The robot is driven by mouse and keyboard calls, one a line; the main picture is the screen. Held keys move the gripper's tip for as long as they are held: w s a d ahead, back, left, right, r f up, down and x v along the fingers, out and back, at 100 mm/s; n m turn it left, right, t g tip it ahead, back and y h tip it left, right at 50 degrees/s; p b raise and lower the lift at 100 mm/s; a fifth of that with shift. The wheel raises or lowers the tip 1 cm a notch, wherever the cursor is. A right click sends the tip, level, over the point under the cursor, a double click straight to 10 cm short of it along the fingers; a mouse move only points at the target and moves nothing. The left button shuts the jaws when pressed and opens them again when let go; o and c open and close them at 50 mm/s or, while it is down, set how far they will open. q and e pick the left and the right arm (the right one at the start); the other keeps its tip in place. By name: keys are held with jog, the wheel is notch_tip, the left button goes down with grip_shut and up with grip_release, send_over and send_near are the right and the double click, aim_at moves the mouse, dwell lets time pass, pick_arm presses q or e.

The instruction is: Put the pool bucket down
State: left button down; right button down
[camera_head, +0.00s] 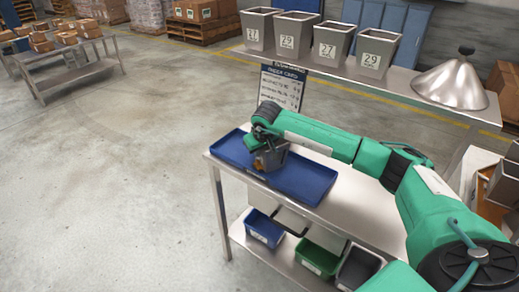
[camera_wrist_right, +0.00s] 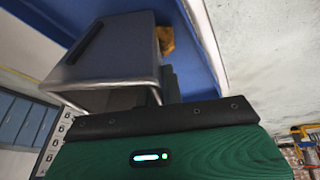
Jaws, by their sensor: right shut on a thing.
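The pool bucket (camera_head: 272,160) is a small grey metal bucket with something orange-brown at its side. It is at the blue tray (camera_head: 312,188) on the metal table; I cannot tell whether it touches the tray floor. My right gripper (camera_head: 263,143) is shut on the bucket from above and partly hides it. In the right wrist view the grey bucket (camera_wrist_right: 115,50) is tilted in the picture, with a yellow-orange thing (camera_wrist_right: 166,40) beside it and the blue tray (camera_wrist_right: 205,50) behind. My left gripper is not in view.
A raised shelf (camera_head: 400,91) carries several numbered grey buckets (camera_head: 330,43) and a metal cone (camera_head: 452,84). Blue, green and grey bins (camera_head: 318,257) sit on the table's lower shelf. Open floor lies to the left.

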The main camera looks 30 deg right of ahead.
jog(key=c, duration=1.7)
grip_release()
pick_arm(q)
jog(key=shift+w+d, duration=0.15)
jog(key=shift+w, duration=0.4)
pick_arm(e)
jog(key=shift+o, duration=0.8)
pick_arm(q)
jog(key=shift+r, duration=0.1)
